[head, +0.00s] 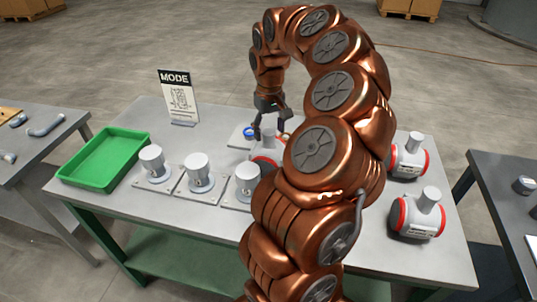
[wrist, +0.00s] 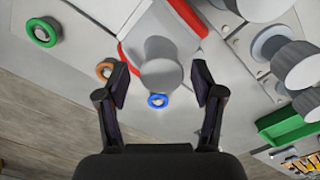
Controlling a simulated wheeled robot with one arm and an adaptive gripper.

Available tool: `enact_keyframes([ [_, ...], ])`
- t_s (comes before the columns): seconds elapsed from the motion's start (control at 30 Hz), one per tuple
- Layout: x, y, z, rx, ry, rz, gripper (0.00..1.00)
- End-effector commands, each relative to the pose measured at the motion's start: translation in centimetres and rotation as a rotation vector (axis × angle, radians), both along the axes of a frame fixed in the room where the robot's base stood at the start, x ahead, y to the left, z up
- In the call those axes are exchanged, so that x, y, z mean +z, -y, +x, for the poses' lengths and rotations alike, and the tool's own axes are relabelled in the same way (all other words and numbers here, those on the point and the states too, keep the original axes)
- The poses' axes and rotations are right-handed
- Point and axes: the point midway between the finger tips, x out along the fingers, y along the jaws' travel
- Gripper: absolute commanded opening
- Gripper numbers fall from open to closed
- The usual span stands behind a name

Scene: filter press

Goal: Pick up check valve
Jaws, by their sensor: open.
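A grey valve body with red end rings and an upright round stem stands near the middle of the table, partly hidden by my arm in the head view (head: 266,157). I take it to be the check valve, but no readable label confirms this. In the wrist view its grey stem (wrist: 161,72) lies between the two fingers in the picture. My gripper (head: 271,120) is open and points down over this valve; it also shows in the wrist view (wrist: 160,88). Whether the fingers touch the stem cannot be told. Two similar red-ringed valves (head: 418,213) (head: 407,157) stand at the right.
A blue ring (wrist: 157,100), an orange ring (wrist: 106,69) and a green ring (wrist: 43,32) lie near the valve. Several grey cylinders on square plates (head: 199,175) stand at the left. A green tray (head: 104,158) and a MODE sign (head: 178,97) are further out.

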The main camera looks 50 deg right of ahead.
Motion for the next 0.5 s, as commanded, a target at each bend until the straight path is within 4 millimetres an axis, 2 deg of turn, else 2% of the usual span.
enact_keyframes([
  [0.23,-2.3,-0.2,0.0,0.001,0.000,0.002,0.67],
  [0.5,-2.7,-0.2,0.1,0.001,0.001,0.001,0.67],
])
